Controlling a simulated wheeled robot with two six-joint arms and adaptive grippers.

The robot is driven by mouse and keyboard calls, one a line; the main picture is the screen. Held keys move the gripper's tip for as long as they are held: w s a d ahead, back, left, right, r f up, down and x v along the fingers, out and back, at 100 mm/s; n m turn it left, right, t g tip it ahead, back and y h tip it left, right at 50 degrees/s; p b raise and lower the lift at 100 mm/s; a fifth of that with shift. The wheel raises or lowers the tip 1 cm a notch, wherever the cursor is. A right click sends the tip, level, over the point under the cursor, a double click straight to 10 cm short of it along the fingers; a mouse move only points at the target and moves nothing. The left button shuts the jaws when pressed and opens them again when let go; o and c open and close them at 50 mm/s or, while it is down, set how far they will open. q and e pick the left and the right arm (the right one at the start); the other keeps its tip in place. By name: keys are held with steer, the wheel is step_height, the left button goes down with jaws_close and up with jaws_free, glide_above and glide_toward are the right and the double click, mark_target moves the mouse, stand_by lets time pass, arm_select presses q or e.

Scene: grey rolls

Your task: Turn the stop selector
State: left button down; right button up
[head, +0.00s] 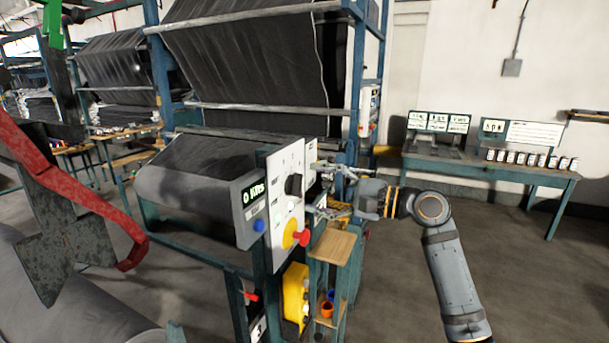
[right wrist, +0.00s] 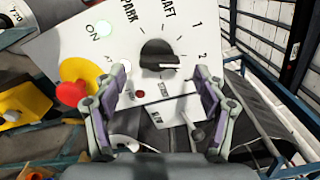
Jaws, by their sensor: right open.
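The selector is a black rotary knob (head: 293,184) on a white upright panel (head: 270,200). In the right wrist view the knob (right wrist: 158,58) is large, ringed by marks including PARK, 1 and 2. A small white mark shows on its lower edge; I cannot tell exactly which label it points at. My right gripper (head: 318,188) is in front of the panel. In the right wrist view its open fingers (right wrist: 163,76) stand left and right below the knob, with nothing between them; contact is not visible. My left gripper is not in view.
A red mushroom button (right wrist: 70,93) on a yellow base and a lit ON lamp (right wrist: 104,28) are left of the knob. A small wooden shelf (head: 334,246) stands below my right gripper. Grey fabric rolls (head: 190,180) are behind the panel. Open floor lies right.

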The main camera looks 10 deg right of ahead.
mark_target(296, 185)
steer(key=p+x, duration=0.1)
steer(key=x, duration=0.2)
steer(key=shift+w+a, duration=0.1)
steer(key=c, duration=1.2)
steer(key=shift+o, duration=0.2)
steer(key=shift+f, duration=0.1)
